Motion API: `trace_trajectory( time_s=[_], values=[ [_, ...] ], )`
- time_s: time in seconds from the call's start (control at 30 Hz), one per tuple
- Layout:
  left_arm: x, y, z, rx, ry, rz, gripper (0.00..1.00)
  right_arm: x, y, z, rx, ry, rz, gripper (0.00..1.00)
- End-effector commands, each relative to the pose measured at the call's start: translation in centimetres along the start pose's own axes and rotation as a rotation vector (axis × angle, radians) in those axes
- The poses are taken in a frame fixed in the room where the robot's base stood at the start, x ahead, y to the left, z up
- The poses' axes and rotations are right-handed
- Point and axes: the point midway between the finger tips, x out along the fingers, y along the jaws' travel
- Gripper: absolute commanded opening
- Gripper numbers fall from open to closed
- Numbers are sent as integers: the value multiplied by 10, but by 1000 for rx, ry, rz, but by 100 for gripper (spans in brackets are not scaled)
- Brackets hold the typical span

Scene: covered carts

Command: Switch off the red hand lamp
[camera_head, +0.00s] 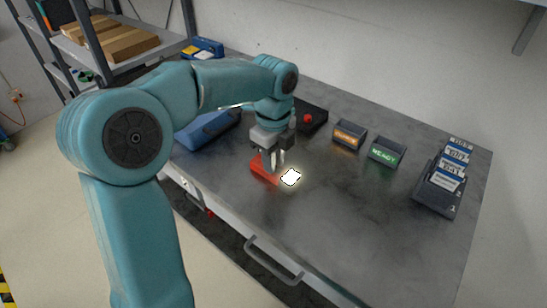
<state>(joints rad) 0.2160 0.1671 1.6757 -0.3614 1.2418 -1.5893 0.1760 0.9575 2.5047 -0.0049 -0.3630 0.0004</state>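The red hand lamp (262,170) lies on the grey cart top near its front edge. Its lens (290,177) glows bright white, so the lamp is lit. My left gripper (274,167) points down from above, with its fingertips right at the lamp's body, just left of the lens. The fingers hide part of the lamp, and I cannot tell whether they touch it. The gap between the fingers is too small and unclear to judge. My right gripper is not in view.
Behind the gripper lies a blue case (207,130), and a black box with a red knob (307,118). A card rack (437,194) is at right. The front right top is clear.

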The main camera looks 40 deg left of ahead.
Motion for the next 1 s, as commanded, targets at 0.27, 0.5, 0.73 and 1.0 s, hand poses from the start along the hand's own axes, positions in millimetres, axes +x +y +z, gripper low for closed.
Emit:
trace_trajectory(
  time_s=[0.27,0.5,0.73,1.0],
  values=[
    [-1,0,-2,4,-25,2,0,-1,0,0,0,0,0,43],
    [-2,0,-8,5,-213,4,0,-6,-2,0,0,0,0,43],
    [-2,0,-8,-1,-262,0,0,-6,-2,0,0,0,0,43],
    [-2,0,-8,0,-261,0,43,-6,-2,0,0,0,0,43]
  ],
)
